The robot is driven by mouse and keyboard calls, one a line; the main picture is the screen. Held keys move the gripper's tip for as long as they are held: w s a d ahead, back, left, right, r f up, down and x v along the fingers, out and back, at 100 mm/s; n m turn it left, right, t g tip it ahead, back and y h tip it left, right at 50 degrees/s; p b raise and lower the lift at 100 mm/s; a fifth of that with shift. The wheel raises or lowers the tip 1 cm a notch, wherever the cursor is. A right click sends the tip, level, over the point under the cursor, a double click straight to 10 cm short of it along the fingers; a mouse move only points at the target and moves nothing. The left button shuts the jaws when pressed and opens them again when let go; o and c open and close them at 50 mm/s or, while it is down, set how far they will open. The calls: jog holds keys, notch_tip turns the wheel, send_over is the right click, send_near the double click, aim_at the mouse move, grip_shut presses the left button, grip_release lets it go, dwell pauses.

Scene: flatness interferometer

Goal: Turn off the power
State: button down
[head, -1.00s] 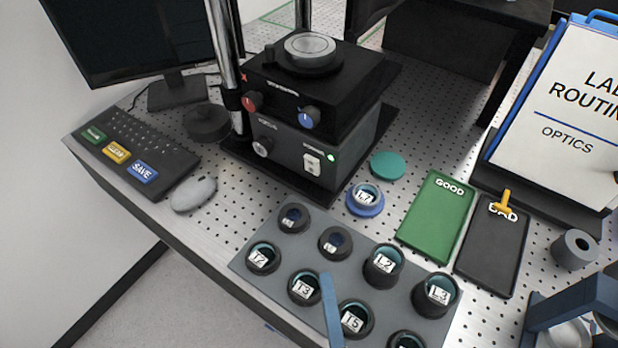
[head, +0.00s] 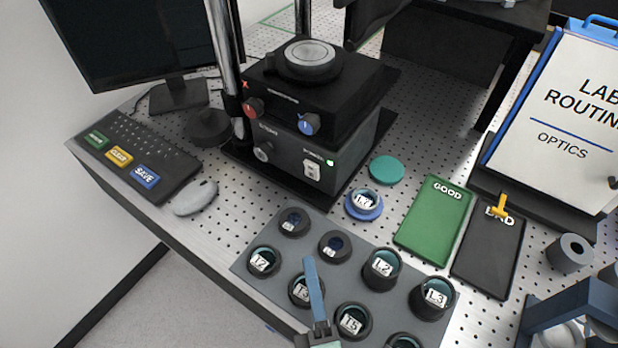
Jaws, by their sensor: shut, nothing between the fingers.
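The interferometer (head: 325,125) is a black and grey box unit at the upper middle. Its front has a red knob (head: 252,107), a blue knob (head: 309,124), a dark knob (head: 263,152) and a small white switch (head: 312,171). A green light (head: 329,162) beside the switch is lit. The small print by the switch is too blurred to read. My gripper (head: 310,262) shows as a slim blue finger reaching up from the bottom edge, over the lens tray. It is shut and empty, below the switch in the picture and apart from it.
A grey tray (head: 262,288) of several labelled lenses lies at the front. A lens in a blue ring (head: 364,204), a teal disc (head: 387,170), and green GOOD (head: 434,222) and black BAD (head: 488,250) pads lie right. A keyboard (head: 140,158) and mouse (head: 195,197) lie left.

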jog(key=p, duration=0.2)
send_near(307, 166)
jog(key=w+a, duration=0.2)
jog(key=a, duration=0.1)
jog(key=shift+w+a, duration=0.3)
jog(key=shift+a, duration=0.05)
jog(key=shift+w+d+r+p, duration=0.15)
jog(key=shift+w+d+p, duration=0.45)
jog(key=shift+w, duration=0.45)
jog(key=shift+w+d, duration=0.55)
jog(key=shift+w, duration=0.1)
jog(key=shift+w+d+r, duration=0.2)
